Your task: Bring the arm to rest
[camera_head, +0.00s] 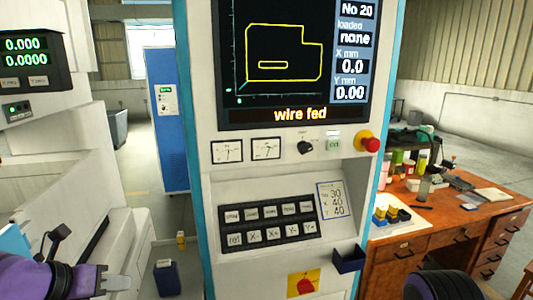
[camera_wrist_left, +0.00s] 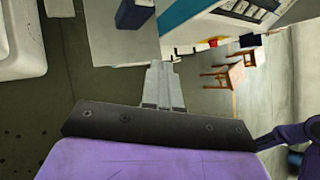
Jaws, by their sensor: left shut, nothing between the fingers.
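My left gripper (camera_head: 118,283) is at the lower left of the head view, on its purple arm. Its fingers are closed together with nothing between them. The left wrist view also shows the closed fingers (camera_wrist_left: 161,70), pointing away over the grey floor. They are apart from the control cabinet (camera_head: 262,175), which stands to their right in the head view. My right gripper is not in view.
The cabinet carries a screen reading "wire fed" (camera_head: 300,114), a keypad (camera_head: 268,225), a red stop knob (camera_head: 369,144) and a small dark blue holder (camera_head: 349,259). A cluttered wooden desk (camera_head: 400,262) stands at right. A white machine (camera_head: 60,170) stands at left.

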